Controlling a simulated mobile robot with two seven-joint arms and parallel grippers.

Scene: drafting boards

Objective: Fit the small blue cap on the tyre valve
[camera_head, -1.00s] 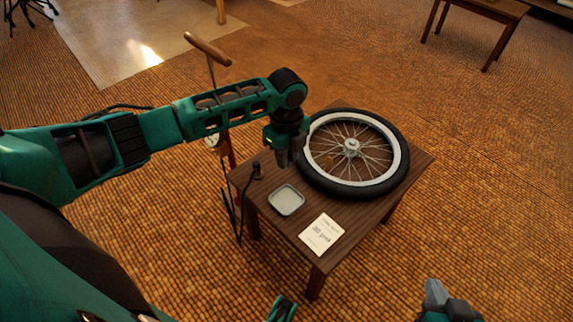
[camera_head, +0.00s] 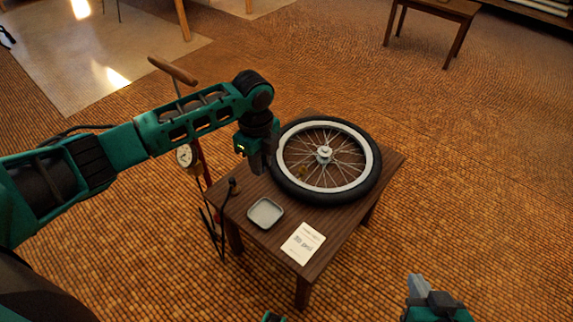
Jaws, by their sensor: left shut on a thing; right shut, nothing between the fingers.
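The tyre (camera_head: 357,190) with its spoked wheel lies flat on a small wooden table. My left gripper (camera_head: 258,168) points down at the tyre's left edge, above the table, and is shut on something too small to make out. The blue cap cannot be seen, and the valve cannot be made out on the rim. My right gripper (camera_head: 417,284) is shut and empty, low at the bottom right, in front of the table and well apart from the wheel.
A grey square dish (camera_head: 265,213) and a white card (camera_head: 302,243) lie on the table (camera_head: 325,248) in front of the wheel. A black hose end (camera_head: 233,186) rests at the table's left edge.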

